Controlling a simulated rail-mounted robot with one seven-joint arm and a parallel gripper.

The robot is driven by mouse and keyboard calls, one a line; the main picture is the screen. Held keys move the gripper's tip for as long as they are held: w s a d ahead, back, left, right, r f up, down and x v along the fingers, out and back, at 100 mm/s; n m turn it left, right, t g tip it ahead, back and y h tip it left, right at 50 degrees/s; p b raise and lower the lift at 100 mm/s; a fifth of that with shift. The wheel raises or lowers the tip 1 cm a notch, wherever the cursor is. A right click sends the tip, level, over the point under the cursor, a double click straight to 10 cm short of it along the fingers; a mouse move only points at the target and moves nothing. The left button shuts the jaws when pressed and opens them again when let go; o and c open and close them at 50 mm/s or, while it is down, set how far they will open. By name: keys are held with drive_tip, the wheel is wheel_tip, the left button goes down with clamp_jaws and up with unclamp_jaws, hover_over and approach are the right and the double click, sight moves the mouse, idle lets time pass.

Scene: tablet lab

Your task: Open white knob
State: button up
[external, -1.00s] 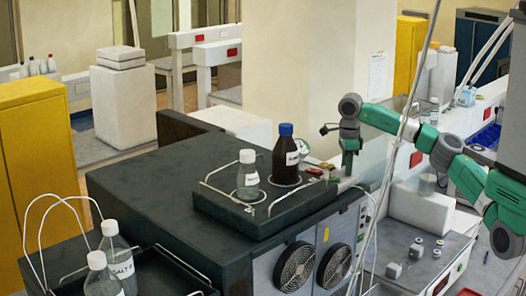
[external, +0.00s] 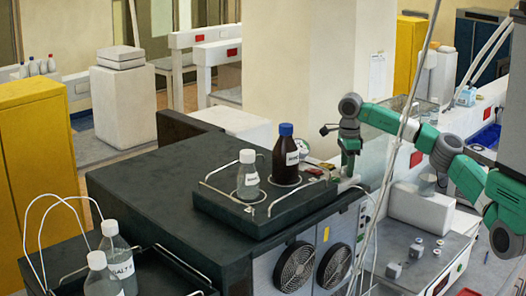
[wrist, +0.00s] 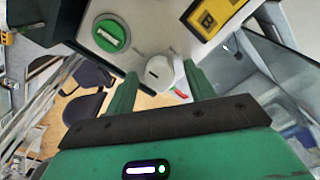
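A white, rounded knob (wrist: 158,71) shows in the wrist view, just below a white panel and between the two green fingers. My gripper (wrist: 160,69) is open, with one finger on each side of the knob and visible gaps to both. I cannot tell how far the fingertips reach along it. In the external view my gripper (external: 348,170) points down at the right end of the dark instrument top; the knob cannot be made out there.
In the external view, a brown bottle (external: 285,165) and a clear bottle (external: 248,177) stand on a raised black tray (external: 225,208) left of my gripper.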

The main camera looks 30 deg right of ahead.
wheel_tip(320, 180, up, 8)
drive_tip(key=shift+f, duration=0.1)
idle(0.4)
drive_tip(key=shift+f, duration=0.1)
